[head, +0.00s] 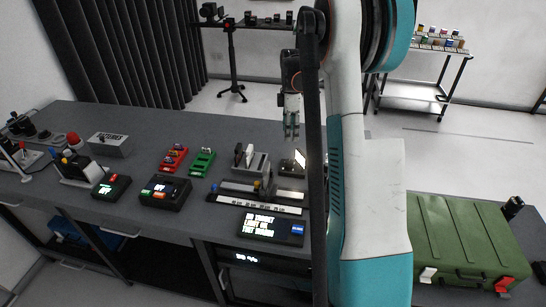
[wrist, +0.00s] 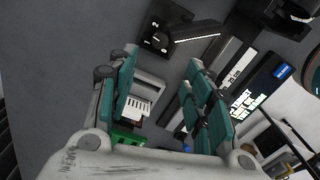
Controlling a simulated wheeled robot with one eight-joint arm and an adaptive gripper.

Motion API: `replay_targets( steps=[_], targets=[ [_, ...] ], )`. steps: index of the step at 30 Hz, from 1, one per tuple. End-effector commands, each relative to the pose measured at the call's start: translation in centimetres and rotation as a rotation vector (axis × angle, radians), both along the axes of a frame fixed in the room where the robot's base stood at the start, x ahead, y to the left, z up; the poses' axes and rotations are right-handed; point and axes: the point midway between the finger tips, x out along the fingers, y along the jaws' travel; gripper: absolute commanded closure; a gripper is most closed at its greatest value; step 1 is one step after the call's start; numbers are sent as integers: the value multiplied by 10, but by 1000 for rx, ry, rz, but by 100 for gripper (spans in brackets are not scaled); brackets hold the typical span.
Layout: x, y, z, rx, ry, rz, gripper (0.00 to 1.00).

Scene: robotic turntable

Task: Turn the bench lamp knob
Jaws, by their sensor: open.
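The bench lamp (wrist: 172,16) shows in the wrist view at the top middle as a dark box with a thin arm that carries a lit strip. A round black knob (wrist: 158,40) with a small white mark is on the box face. My gripper (wrist: 162,60) is open, with its teal-padded fingers apart and nothing between them. The knob lies beyond the fingertips, apart from them. In the head view my gripper (head: 291,130) hangs above the back of the bench. A small lit piece (head: 300,158) there may be the lamp; my arm hides the area beside it.
The grey bench (head: 130,220) holds a text display (head: 270,226), a ruler-like bar (head: 256,204), a red rack (head: 174,158), a green rack (head: 202,162) and black display boxes (head: 166,192). A green case (head: 465,240) stands at right. Bare bench shows between the items.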

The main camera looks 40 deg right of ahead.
Motion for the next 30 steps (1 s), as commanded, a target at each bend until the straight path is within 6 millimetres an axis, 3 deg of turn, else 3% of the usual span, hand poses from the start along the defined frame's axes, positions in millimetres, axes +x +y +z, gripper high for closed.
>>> replay_targets(
  steps=[5, 21, 30],
  targets=[
    [-4, -3, -9, -3, -10, 25, 54],
    [-3, -3, -108, -2, -8, 22, 54],
    [-3, -2, -136, -2, -8, 22, 54]
  ],
)
